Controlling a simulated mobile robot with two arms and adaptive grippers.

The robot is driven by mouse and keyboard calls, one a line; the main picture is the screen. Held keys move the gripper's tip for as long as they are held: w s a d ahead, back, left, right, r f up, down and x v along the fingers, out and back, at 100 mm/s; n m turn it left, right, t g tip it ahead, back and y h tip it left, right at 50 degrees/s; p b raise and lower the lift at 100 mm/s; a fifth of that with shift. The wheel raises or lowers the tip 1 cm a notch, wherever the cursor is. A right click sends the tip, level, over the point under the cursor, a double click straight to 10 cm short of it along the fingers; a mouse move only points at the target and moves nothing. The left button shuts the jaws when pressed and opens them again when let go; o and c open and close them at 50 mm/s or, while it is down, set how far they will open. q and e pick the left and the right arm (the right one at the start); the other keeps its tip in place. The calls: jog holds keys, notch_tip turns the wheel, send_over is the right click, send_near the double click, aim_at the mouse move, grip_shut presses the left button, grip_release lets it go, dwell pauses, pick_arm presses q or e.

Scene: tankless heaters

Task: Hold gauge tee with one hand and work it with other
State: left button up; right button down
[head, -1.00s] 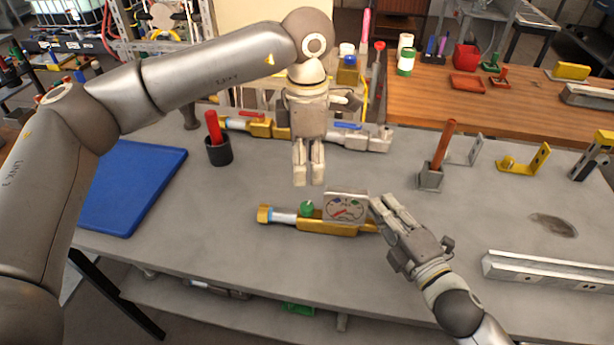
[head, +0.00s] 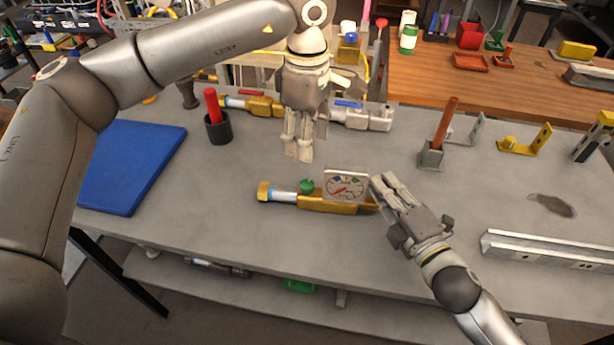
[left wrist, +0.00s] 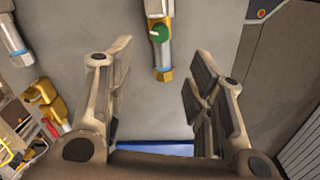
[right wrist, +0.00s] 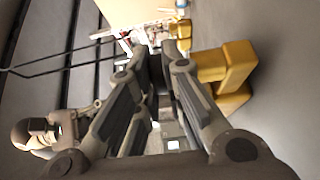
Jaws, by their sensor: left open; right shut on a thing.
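The gauge tee (head: 326,200) lies on the grey bench, a brass body with a dial gauge (head: 345,187), a green knob (head: 307,186) and a clear and brass left end. My right gripper (head: 378,192) is shut on the gauge tee at its right end; in the right wrist view the brass body (right wrist: 225,68) shows beside the fingers. My left gripper (head: 298,150) is open and empty above the bench, behind the tee and left of the gauge. In the left wrist view the green knob (left wrist: 159,33) and brass end (left wrist: 163,75) lie beyond the open fingers (left wrist: 155,90).
Behind the left gripper are a red-handled brass valve (head: 252,103) and a blue-handled valve (head: 362,116). A black cup with a red tool (head: 218,128) and a blue mat (head: 135,165) are at left. A metal rail (head: 555,260) lies at right. The bench front is clear.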

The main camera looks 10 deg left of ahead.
aim_at(307, 184)
pick_arm(q)
jog(key=shift+m, duration=0.4)
notch_tip(307, 184, down, 12)
jog(key=shift+f, duration=0.1)
jog(key=shift+c, duration=0.2)
jog(key=c, duration=1)
jog(key=shift+n, duration=1.3)
jog(key=o, duration=1)
jog(key=shift+o, duration=0.2)
jog(key=shift+r, duration=0.2)
